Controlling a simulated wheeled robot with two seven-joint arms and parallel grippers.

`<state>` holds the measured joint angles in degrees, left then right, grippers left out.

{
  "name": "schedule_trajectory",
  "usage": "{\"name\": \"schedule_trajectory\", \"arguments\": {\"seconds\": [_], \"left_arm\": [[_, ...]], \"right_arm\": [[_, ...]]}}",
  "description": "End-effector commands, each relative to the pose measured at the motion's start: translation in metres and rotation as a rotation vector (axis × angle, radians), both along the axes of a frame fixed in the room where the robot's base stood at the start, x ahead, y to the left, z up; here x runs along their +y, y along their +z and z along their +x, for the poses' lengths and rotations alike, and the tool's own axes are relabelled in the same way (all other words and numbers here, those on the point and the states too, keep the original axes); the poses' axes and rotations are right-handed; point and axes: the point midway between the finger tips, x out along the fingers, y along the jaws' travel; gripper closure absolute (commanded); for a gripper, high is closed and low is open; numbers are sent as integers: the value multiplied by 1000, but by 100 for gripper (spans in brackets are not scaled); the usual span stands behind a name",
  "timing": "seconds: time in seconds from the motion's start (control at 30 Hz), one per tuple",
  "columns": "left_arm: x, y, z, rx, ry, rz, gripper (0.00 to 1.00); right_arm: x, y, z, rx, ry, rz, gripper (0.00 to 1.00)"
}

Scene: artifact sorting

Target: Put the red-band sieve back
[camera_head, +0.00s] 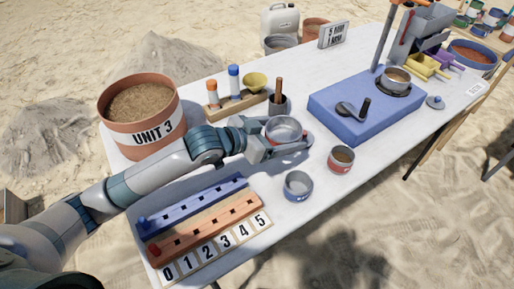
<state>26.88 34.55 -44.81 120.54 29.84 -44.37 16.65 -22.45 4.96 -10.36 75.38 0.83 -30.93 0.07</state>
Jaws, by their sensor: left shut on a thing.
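My left gripper (288,147) reaches in from the left and is shut on a round grey metal sieve (284,128). The sieve is upright and its open top shows. The fingers cover much of its side, and only a hint of red shows there. A blue-band round vessel (298,186) stands on the table in front of it. A red-marked round vessel (341,160) with brown material inside stands to the right. My right gripper is not in view.
A blue base (352,118) with a post, a metal pan (397,77) and a dark handle stands to the right. A large UNIT 3 tub (140,128) of soil, a peg rack (195,205) and a number strip (218,246) are left. A mortar (278,104) stands behind the gripper.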

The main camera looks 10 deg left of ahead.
Motion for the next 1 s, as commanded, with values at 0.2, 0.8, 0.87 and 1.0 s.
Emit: {"name": "schedule_trajectory", "arguments": {"seconds": [0.2,0.8,0.87,1.0], "left_arm": [[44,-26,1,1,2,4,50],[72,-43,1,-2,0,-1,50],[72,-44,1,-1,0,-1,50],[72,-56,1,2,1,-1,50]], "right_arm": [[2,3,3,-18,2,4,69],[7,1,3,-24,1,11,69],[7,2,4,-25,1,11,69],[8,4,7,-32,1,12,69]]}}
